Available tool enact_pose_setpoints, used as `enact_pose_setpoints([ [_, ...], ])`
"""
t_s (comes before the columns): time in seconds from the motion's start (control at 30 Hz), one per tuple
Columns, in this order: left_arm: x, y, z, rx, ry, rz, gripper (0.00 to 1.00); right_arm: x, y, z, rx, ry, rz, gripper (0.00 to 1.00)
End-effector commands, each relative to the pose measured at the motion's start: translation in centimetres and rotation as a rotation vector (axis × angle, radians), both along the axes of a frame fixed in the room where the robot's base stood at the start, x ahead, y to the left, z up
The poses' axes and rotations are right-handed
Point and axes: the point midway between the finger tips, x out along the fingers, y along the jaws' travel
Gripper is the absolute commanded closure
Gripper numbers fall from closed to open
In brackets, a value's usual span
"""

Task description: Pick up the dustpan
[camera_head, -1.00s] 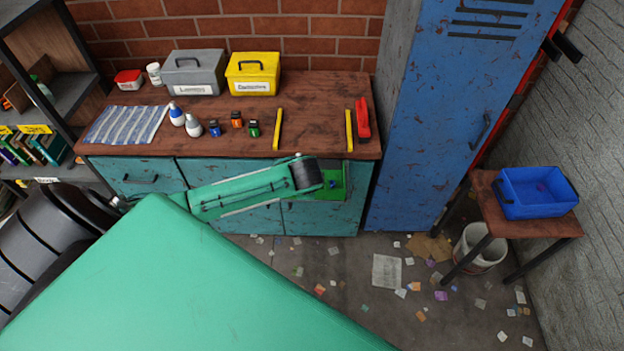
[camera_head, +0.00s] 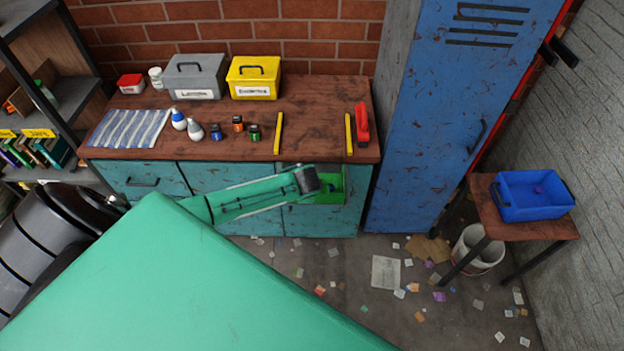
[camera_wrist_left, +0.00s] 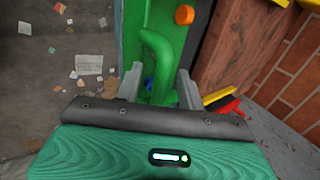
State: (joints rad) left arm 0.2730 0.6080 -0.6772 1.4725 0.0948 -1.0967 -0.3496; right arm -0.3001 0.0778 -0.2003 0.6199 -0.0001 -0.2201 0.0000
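My left gripper (camera_wrist_left: 160,88) is open over a green box-like opening (camera_head: 330,190) at the bench front, which looks like an open drawer. In the left wrist view a green looped handle (camera_wrist_left: 158,45) stands between the two grey fingers. It may be the dustpan's handle; I cannot tell for sure, and its lower part is hidden by the gripper. A small blue thing (camera_wrist_left: 148,83) shows beside it, and an orange round thing (camera_wrist_left: 184,14) lies farther along. In the head view the fingertips are hidden behind my wrist. My right gripper is not in view.
The bench top (camera_head: 310,105) holds a red tool (camera_head: 361,125), yellow bars (camera_head: 279,133), a grey box (camera_head: 195,78), a yellow box (camera_head: 253,80) and small bottles. A blue locker (camera_head: 425,120) stands right of the bench. Paper scraps litter the floor.

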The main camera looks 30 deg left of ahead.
Motion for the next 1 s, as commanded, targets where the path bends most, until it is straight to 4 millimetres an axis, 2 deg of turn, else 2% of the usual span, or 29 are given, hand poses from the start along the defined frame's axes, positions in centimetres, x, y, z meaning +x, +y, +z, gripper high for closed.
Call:
enact_pose_setpoints([
  [0.17, 0.0, 0.0, 0.0, 0.000, 0.000, 0.000, 0.61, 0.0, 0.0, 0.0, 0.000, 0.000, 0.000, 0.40],
  [0.4, 0.0, 0.0, 0.0, 0.000, 0.000, 0.000, 1.00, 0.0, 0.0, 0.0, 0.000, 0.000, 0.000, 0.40],
  [0.77, 0.0, 0.0, 0.2, 0.000, -0.001, 0.001, 1.00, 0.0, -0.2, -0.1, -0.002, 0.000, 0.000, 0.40],
  [1.0, 0.1, 0.1, 2.3, -0.002, -0.004, 0.000, 1.00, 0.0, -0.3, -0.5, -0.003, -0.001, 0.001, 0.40],
])
